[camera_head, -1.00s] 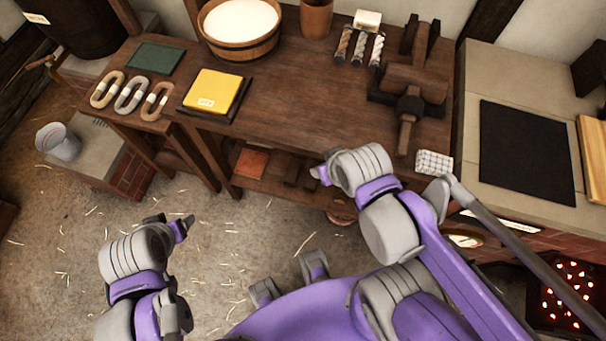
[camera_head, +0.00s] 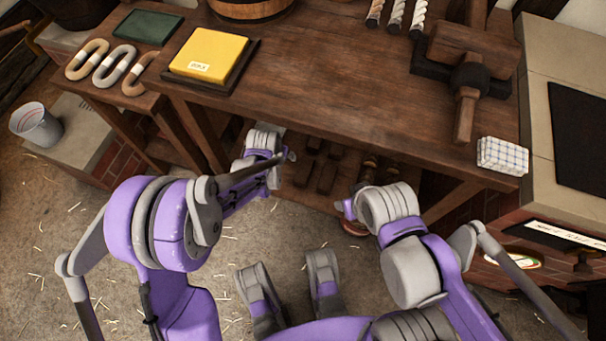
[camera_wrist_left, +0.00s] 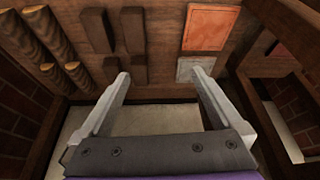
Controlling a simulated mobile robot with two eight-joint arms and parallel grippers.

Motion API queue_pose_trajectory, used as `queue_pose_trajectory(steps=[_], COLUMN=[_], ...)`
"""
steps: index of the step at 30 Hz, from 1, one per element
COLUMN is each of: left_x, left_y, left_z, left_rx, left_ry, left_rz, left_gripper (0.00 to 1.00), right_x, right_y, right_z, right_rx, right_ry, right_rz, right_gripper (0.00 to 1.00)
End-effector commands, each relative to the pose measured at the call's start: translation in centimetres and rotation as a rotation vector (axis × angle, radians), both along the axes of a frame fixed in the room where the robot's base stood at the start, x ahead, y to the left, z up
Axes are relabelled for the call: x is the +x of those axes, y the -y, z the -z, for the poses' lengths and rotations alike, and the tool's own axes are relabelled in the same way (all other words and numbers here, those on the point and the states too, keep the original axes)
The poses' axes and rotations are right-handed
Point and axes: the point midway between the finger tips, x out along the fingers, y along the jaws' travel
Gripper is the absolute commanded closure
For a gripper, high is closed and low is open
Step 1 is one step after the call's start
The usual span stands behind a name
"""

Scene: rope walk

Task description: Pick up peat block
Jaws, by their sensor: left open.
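Several dark brown blocks, which look like peat blocks (camera_wrist_left: 132,28), lie in two rows on the lower shelf under the bench. They also show in the head view, one of them being a dark block (camera_head: 326,177). My left gripper (camera_wrist_left: 160,76) is open and empty at the shelf's front. Its fingers point in toward the shelf, with the nearest dark block (camera_wrist_left: 139,70) just left of the middle between them. In the head view my left gripper (camera_head: 285,157) is partly hidden by its own arm. My right gripper (camera_head: 345,207) hangs in front of the bench, its jaws unclear.
An orange slab (camera_wrist_left: 210,27) and a grey slab (camera_wrist_left: 195,68) lie right of the blocks, and round brown rods (camera_wrist_left: 48,32) lie left. The bench top (camera_head: 330,85) overhangs the shelf. A bench leg (camera_head: 195,135) stands at left. A checked cloth (camera_head: 502,156) lies on the bench.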

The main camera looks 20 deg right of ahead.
Motion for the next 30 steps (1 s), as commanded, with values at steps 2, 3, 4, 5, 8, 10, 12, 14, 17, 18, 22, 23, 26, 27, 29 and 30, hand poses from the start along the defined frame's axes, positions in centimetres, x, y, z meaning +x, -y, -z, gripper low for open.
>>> queue_pose_trajectory(steps=[2,3,4,5,8,10,12,14,17,18,22,23,26,27,29,30], left_x=[0.4,0.5,0.5,0.4,0.3,0.2,0.3,0.6,1.1,1.3,1.7,1.8,1.9,2.0,2.1,2.2], left_y=[2.6,3.6,4.2,4.8,6.2,6.8,7.2,7.4,7.7,7.9,8.1,8.2,8.3,8.3,8.4,8.5], left_z=[4.3,6.0,7.1,8.1,10.5,11.6,12.5,13.4,15.0,15.6,16.8,17.0,17.6,18.1,19.0,19.7], left_rx=[-0.001,-0.001,-0.001,-0.001,-0.001,-0.001,-0.002,-0.001,-0.001,-0.001,-0.002,-0.002,-0.002,-0.002,-0.001,-0.001], left_ry=[-0.002,-0.002,-0.002,-0.002,-0.002,-0.001,-0.001,-0.001,-0.002,-0.002,-0.001,-0.001,-0.001,-0.001,-0.002,-0.002], left_rz=[0.038,0.053,0.063,0.072,0.095,0.103,0.108,0.109,0.108,0.108,0.108,0.108,0.107,0.107,0.107,0.107], left_gripper=[0.00,0.00,0.00,0.00,0.00,0.00,0.00,0.00,0.00,0.00,0.00,0.00,0.00,0.00,0.00,0.00], right_x=[0.2,0.2,0.2,0.3,0.3,0.3,0.4,0.4,0.5,0.5,0.6,0.6,0.6,0.6,0.7,0.7], right_y=[0.0,0.0,0.0,0.0,0.0,0.0,0.0,0.0,0.0,0.0,0.0,0.0,0.0,0.0,0.0,0.0], right_z=[1.2,1.5,1.7,1.9,2.3,2.5,2.7,3.0,3.4,3.6,3.9,3.9,4.1,4.3,4.7,4.9], right_rx=[0.000,0.000,0.000,0.000,0.000,0.000,0.000,0.000,0.000,0.000,0.000,0.000,0.000,0.000,0.000,0.000], right_ry=[-0.004,-0.005,-0.005,-0.006,-0.007,-0.007,-0.008,-0.009,-0.010,-0.010,-0.011,-0.011,-0.011,-0.011,-0.012,-0.012], right_rz=[0.000,0.000,0.000,0.000,0.000,0.000,0.000,0.000,0.000,0.000,0.000,0.000,0.000,0.000,0.000,0.000], right_gripper=[0.49,0.49,0.49,0.49,0.49,0.49,0.49,0.49,0.49,0.49,0.49,0.49,0.49,0.49,0.49,0.49])
